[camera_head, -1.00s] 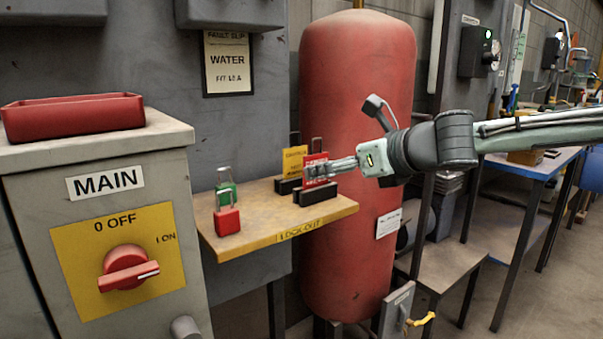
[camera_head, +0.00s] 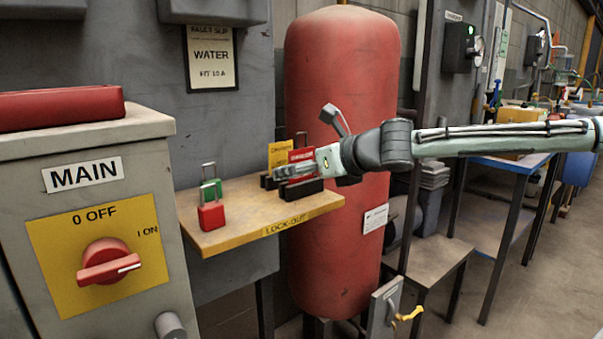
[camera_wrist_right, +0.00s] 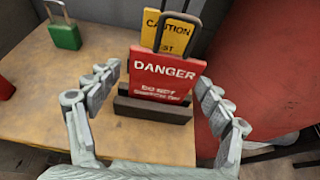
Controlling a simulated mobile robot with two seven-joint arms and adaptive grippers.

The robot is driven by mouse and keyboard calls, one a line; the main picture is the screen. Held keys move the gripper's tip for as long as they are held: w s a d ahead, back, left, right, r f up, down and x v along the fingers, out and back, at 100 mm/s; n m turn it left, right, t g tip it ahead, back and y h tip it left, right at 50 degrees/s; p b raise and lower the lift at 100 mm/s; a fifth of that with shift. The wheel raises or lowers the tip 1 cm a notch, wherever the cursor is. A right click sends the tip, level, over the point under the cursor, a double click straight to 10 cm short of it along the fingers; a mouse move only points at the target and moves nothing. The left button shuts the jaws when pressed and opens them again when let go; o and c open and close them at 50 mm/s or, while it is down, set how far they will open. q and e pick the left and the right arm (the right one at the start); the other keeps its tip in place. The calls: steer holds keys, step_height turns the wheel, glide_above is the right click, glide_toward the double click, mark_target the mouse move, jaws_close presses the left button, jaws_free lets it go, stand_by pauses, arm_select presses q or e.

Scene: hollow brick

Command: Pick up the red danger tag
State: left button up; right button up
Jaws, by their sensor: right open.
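The red danger tag (camera_wrist_right: 166,76) stands upright in a black holder (camera_wrist_right: 153,108) on the wooden lock-out shelf (camera_head: 225,236). In the head view the tag (camera_head: 302,155) is partly covered by my right gripper (camera_head: 290,173). In the right wrist view my right gripper (camera_wrist_right: 158,95) is open, with one finger on each side of the tag and gaps between them and the tag. A yellow caution tag (camera_wrist_right: 177,36) stands just behind the red tag. My left gripper is not in view.
A green padlock (camera_head: 211,189) and a red padlock (camera_head: 211,215) stand on the shelf's left part. The large red tank (camera_head: 340,80) rises close behind and right of the shelf. The grey MAIN switch box (camera_head: 90,215) stands at the left.

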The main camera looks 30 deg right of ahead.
steer(key=shift+c, duration=0.2)
steer(key=c, duration=1)
steer(key=shift+r, duration=0.55)
step_height(320, 180, up, 9)
steer(key=p, duration=0.3)
steer(key=shift+f+p, duration=0.15)
steer(key=shift+p, duration=0.15)
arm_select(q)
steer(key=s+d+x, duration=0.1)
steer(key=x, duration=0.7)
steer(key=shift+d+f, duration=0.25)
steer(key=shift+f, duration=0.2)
